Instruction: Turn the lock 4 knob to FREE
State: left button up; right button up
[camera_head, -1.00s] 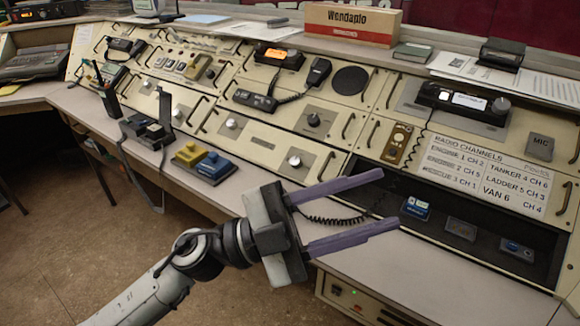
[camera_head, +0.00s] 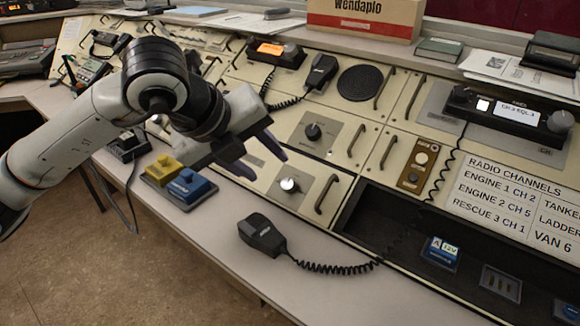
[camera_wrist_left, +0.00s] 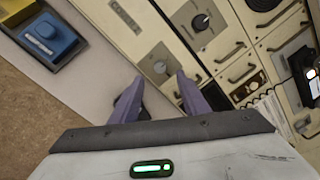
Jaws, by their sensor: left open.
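Lock labels are too small to read, so I cannot tell which knob is lock 4. A silver knob (camera_head: 289,185) on a grey plate sits low on the sloped console. A black knob (camera_head: 313,131) on a grey plate sits above it. My left gripper (camera_head: 268,167) is open and empty, its purple fingers pointing toward the silver knob from the left. In the left wrist view, the silver knob (camera_wrist_left: 159,67) shows just beyond the fingertips, roughly between them, and the black knob (camera_wrist_left: 200,22) is farther up. My right gripper is not in view.
A hand microphone (camera_head: 262,235) with a coiled cord lies on the desk ledge below the silver knob. A yellow and blue switch unit (camera_head: 190,188) stands left of it. Drawer handles (camera_head: 327,195) stick out beside the knob plates. A dark recess (camera_head: 400,225) opens at right.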

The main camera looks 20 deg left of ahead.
aim_at(286, 183)
pick_arm(q)
jog(key=x, duration=0.8)
jog(key=shift+s+f+b, duration=0.2)
jog(key=shift+s+b, duration=0.05)
jog(key=shift+b, duration=0.1)
jog(key=shift+w+d+f, duration=0.2)
jog(key=shift+w+f, duration=0.2)
jog(key=shift+f, duration=0.1)
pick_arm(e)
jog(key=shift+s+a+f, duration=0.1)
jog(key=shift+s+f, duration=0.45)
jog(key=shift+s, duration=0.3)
